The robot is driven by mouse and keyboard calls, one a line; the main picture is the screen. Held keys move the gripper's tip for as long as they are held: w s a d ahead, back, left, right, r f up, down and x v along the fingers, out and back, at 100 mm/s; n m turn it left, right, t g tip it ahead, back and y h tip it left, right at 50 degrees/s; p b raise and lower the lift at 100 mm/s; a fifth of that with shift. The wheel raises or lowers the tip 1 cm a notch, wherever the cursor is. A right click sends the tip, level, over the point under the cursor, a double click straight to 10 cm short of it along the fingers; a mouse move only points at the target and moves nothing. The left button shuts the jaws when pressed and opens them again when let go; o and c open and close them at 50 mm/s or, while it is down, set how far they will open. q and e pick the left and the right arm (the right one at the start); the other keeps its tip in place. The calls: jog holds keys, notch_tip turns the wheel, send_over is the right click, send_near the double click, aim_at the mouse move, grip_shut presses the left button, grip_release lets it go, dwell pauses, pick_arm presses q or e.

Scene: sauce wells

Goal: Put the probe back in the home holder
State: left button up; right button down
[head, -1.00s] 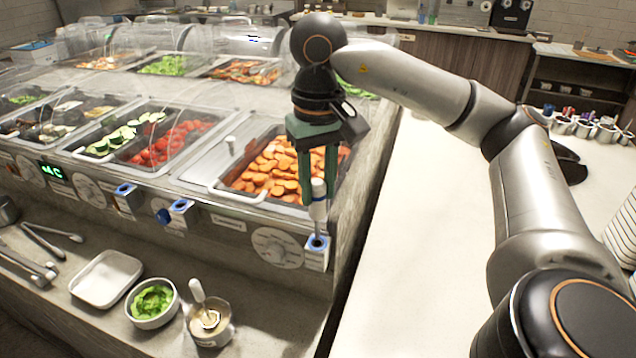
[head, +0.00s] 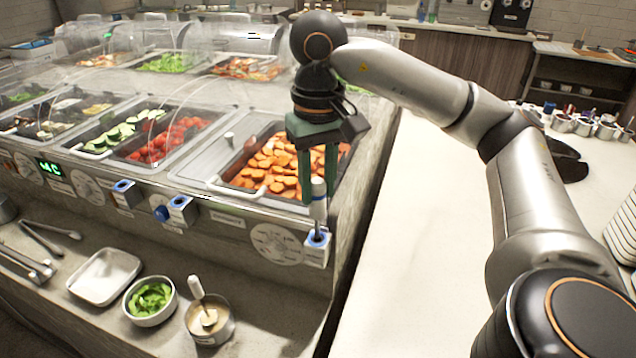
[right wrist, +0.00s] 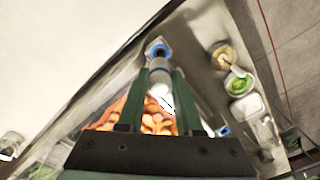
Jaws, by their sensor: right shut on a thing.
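The probe (head: 318,208), with a pale grey and white handle, hangs upright between the green fingers of my right gripper (head: 318,198), which is shut on it. Right below is a white holder with a blue-ringed opening (head: 317,250) on the front right corner of the counter. The probe's lower end is at this opening; how deep the thin tip sits is hard to tell. In the right wrist view, the probe (right wrist: 160,72) lines up with the blue ring (right wrist: 158,50) between the fingers. My left gripper is not in view.
Two similar blue-ringed holders (head: 124,193) (head: 180,208) sit farther left on the counter front, beside a blue knob (head: 161,213). A pan of orange slices (head: 268,165) lies behind the gripper. Bowls (head: 151,301) (head: 210,318) stand on the ledge below. The white counter (head: 410,240) at right is clear.

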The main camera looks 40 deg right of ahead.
aim_at(318, 208)
jog(key=shift+f+b, duration=2.2)
jog(key=shift+f, duration=0.35)
dwell(0.6)
jog(key=c, duration=0.5)
grip_release()
jog(key=shift+r, duration=0.15)
notch_tip(318, 208, up, 12)
jog(key=p, duration=0.7)
jog(key=shift+r, duration=0.15)
